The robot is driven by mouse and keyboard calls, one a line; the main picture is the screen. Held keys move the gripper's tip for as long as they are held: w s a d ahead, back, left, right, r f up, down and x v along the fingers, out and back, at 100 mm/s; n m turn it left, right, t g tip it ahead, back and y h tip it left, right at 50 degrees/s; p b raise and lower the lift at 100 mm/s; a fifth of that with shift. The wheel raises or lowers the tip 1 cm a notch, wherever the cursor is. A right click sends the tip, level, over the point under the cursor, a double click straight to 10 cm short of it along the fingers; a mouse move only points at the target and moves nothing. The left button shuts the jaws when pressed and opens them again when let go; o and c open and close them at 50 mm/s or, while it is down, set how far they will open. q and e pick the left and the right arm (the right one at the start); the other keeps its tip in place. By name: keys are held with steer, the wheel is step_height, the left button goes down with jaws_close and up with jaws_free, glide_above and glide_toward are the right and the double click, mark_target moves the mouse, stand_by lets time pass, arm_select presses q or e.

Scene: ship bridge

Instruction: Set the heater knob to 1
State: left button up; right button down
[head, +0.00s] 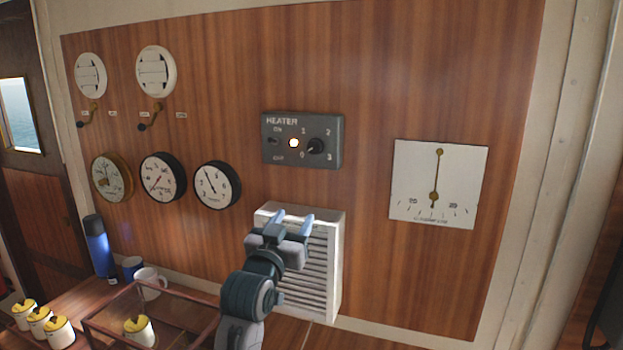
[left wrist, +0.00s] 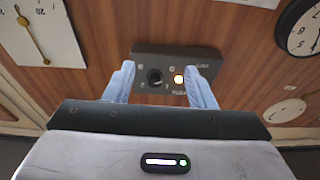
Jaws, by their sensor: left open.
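The dark grey heater panel (head: 266,155) is on the wood wall in the head view, with numbers 0 to 3 around a round black knob (head: 317,146). The knob's pointer is too small to read surely. Left of the knob are a lit lamp (head: 294,142) and an on/off switch (head: 273,141). My left gripper (head: 292,222) is open and empty below the panel, in front of the white louvred heater. In the left wrist view the panel appears upside down, and the knob (left wrist: 155,78) shows between the open fingers, apart from them. My right gripper is out of view.
The white louvred heater (head: 325,255) stands out from the wall under the panel. Gauges (head: 218,185) hang left and a square white dial (head: 438,210) right. A blue flask (head: 97,245), mugs (head: 150,283) and yellow-topped jars (head: 60,332) stand at lower left.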

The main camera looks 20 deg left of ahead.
arm_select(q)
steer(key=t, duration=0.2)
glide_toward(312, 151)
steer(key=s, duration=0.2)
steer(key=p+x, duration=0.5)
steer(key=x, duration=0.3)
steer(key=shift+w+d, duration=0.1)
steer(key=shift+w, duration=0.35)
steer(key=shift+w+r+p, duration=0.2)
steer(key=shift+w+p, duration=0.3)
steer(key=shift+w, duration=0.25)
steer(key=shift+c, duration=0.2)
steer(key=c, duration=0.9)
steer(key=shift+f, duration=0.1)
